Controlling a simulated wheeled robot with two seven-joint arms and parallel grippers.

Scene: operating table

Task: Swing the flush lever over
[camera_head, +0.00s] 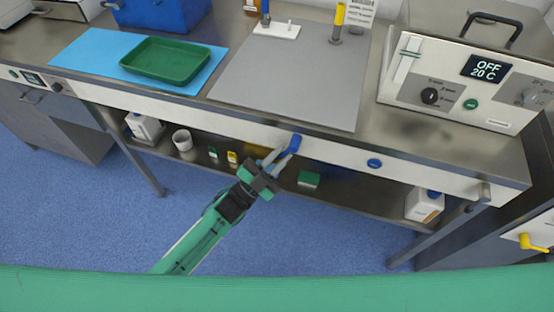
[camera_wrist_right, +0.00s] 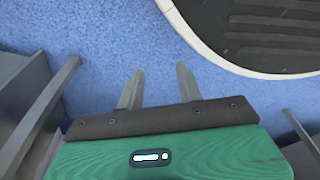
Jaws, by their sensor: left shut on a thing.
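A blue lever (camera_head: 294,143), which I take to be the flush lever, is on the pale front panel of the bench in the head view. My left gripper (camera_head: 281,154) reaches up to it from below and is shut on it. The fingers hide part of the lever, and its pivot is hard to make out. My right gripper (camera_wrist_right: 158,88) shows in the right wrist view, its two fingers apart with nothing between them, above the blue floor.
A round blue knob (camera_head: 375,163) sits farther right on the panel. A yellow handle (camera_head: 532,242) is at the far right. A green tray (camera_head: 166,61) lies on a blue mat (camera_head: 88,58). A heater unit (camera_head: 452,100) stands on the bench's right. The lower shelf holds bottles and small boxes.

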